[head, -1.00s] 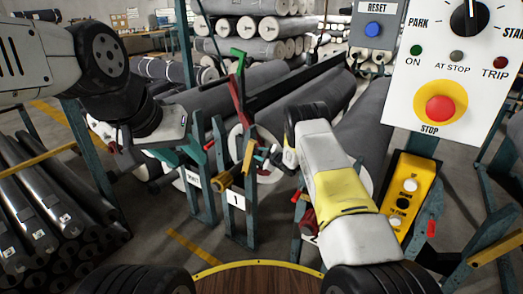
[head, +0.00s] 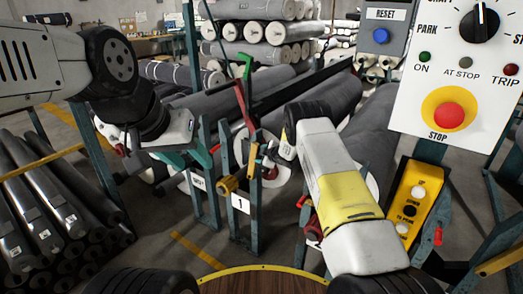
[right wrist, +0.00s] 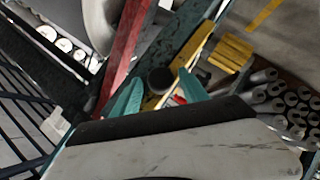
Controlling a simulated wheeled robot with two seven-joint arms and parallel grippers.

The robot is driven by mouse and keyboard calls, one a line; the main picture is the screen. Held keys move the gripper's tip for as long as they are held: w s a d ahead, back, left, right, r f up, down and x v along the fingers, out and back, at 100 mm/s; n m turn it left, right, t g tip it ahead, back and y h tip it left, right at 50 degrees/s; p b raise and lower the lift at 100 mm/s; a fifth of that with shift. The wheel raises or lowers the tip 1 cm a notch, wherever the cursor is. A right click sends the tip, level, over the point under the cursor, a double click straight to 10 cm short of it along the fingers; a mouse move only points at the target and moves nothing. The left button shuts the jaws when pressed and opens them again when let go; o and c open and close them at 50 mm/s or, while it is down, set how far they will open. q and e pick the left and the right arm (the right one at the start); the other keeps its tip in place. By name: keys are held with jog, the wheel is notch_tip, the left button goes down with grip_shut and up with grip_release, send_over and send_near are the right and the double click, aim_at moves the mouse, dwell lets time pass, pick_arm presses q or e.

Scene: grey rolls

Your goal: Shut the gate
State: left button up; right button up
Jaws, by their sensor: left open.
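The likely gate is a red bar with a green end (head: 243,92); it stands raised and tilted above the stand marked 1 (head: 240,204), beside a grey roll's end. It also shows as a red bar in the right wrist view (right wrist: 128,48). A yellow knob (head: 228,184) and yellow bar (head: 253,162) sit on this stand. My right gripper (right wrist: 158,92) is open at the stand, its teal fingers apart either side of a dark round end (right wrist: 160,80); contact is unclear. My left gripper (head: 195,157) is open, left of the stand's posts, its fingertips partly hidden.
A control panel (head: 410,110) with a red stop button (head: 449,116) stands at right, above a yellow button box (head: 407,205). Dark rolls (head: 50,205) are stacked at left. Grey rolls (head: 265,33) are piled behind. Bare floor shows in front of the stand.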

jog(key=shift+d+r, duration=0.15)
jog(key=shift+s+d+r, duration=0.1)
jog(key=shift+r, duration=0.05)
jog(key=v, duration=0.7)
jog(key=shift+s, duration=0.25)
jog(key=shift+s, duration=0.1)
